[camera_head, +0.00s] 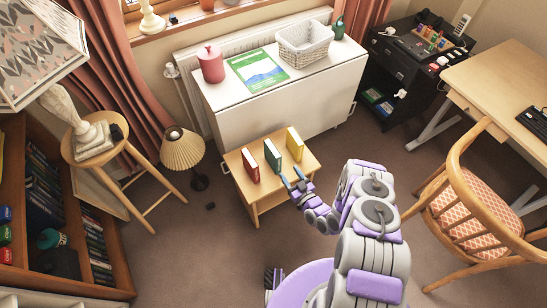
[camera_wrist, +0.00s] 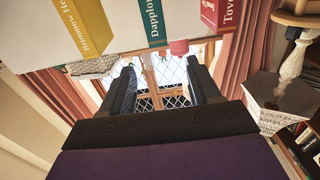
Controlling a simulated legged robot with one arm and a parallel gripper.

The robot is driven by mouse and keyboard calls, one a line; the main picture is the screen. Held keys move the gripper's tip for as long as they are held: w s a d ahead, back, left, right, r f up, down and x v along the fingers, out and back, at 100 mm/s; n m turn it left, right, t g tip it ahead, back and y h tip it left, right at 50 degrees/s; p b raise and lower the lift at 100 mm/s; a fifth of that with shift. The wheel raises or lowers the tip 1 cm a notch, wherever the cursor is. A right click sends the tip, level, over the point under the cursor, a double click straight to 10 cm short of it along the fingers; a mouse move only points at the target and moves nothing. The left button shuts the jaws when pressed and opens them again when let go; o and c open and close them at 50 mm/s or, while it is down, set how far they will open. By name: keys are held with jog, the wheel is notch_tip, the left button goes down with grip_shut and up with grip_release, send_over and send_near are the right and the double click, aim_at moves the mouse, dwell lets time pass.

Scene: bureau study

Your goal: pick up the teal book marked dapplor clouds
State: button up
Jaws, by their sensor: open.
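The teal book (camera_head: 272,155) stands upright on a small wooden table, between a red book (camera_head: 250,166) and a yellow book (camera_head: 294,144). My gripper (camera_head: 295,181) is at the table's near right side, close to the teal book but apart from it. In the wrist view the teal book (camera_wrist: 154,22) shows a spine reading "Dapplo...", the rest cut off. There the open, empty jaws of my gripper (camera_wrist: 161,66) point towards its spine. The yellow book (camera_wrist: 84,26) and the red book (camera_wrist: 221,14) flank it with gaps between.
The small wooden table (camera_head: 262,202) has a bare front. A white table (camera_head: 272,96) behind it holds a red jar (camera_head: 210,65), a green magazine (camera_head: 258,70) and a basket (camera_head: 304,44). A stool (camera_head: 97,142) and lamp (camera_head: 183,149) stand left, a chair (camera_head: 460,205) right.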

send_near(274, 150)
jog(key=x, duration=0.4)
jog(key=shift+f+b+x, duration=0.15)
jog(key=shift+b+x, duration=0.4)
jog(key=shift+x, duration=0.75)
jog(key=shift+f+b+x, duration=0.2)
jog(key=shift+b+x, duration=0.35)
jog(key=shift+x, duration=0.75)
jog(key=shift+w+a+r, duration=0.1)
jog(key=shift+w+a, duration=0.1)
jog(key=shift+w, duration=0.15)
jog(key=shift+c, duration=0.3)
grip_shut()
